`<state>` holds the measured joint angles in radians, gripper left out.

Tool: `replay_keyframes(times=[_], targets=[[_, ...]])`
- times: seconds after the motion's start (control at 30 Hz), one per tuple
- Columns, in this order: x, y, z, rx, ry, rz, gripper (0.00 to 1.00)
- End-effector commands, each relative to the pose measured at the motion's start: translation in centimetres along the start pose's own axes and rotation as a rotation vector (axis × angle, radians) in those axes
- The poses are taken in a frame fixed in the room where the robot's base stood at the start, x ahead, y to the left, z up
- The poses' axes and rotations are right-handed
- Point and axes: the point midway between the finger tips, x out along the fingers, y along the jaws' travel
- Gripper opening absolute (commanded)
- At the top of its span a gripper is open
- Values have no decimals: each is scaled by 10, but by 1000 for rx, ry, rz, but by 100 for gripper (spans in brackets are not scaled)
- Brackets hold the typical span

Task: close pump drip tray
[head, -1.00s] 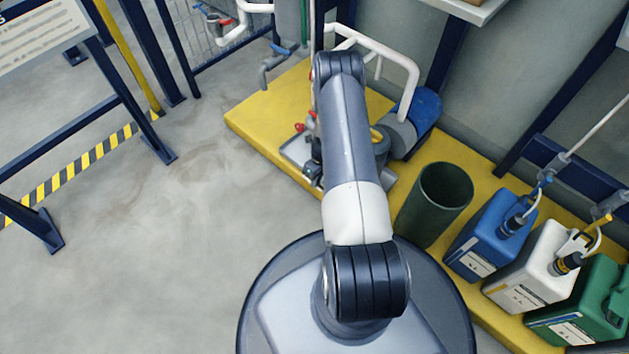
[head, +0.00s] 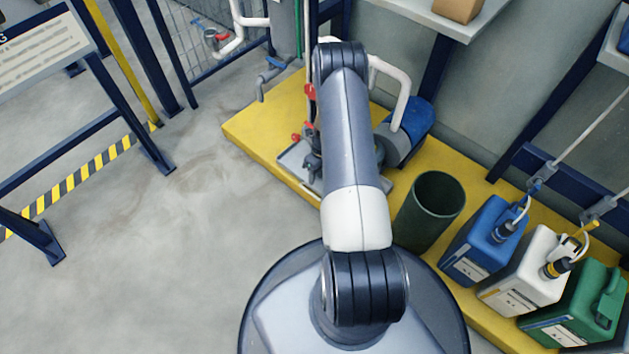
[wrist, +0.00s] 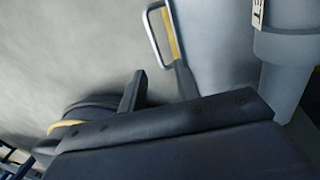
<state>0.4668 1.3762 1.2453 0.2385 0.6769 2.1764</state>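The pump drip tray (head: 291,158) is a shallow grey metal tray at the front edge of the yellow platform in the head view. My arm hides its right part. In the wrist view a pale grey surface (wrist: 213,45), likely the tray, carries a bent metal loop handle (wrist: 153,38). My gripper (wrist: 159,72) is open there, with its two dark fingers apart and nothing between them. The handle lies just beyond the fingertips, close to the right finger; I cannot tell whether they touch. In the head view my arm mostly hides the gripper.
A blue-ended pump motor (head: 412,120) and white pipe (head: 403,90) stand behind my arm. A dark green bin (head: 430,210) and blue, white and green canisters (head: 484,240) stand to the right on the yellow platform (head: 262,125). The floor (head: 170,240) at left is clear.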

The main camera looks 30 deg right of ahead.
Motion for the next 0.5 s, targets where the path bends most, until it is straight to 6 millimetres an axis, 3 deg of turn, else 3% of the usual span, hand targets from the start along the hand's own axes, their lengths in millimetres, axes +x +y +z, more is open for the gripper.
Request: replay_keyframes(times=[0.03, 0.2, 0.5], targets=[[-14, 0, 0, 1, -2, -2, 31], [-33, -1, 0, 1, -1, -1, 31], [-38, -1, 0, 0, 0, -1, 31]])
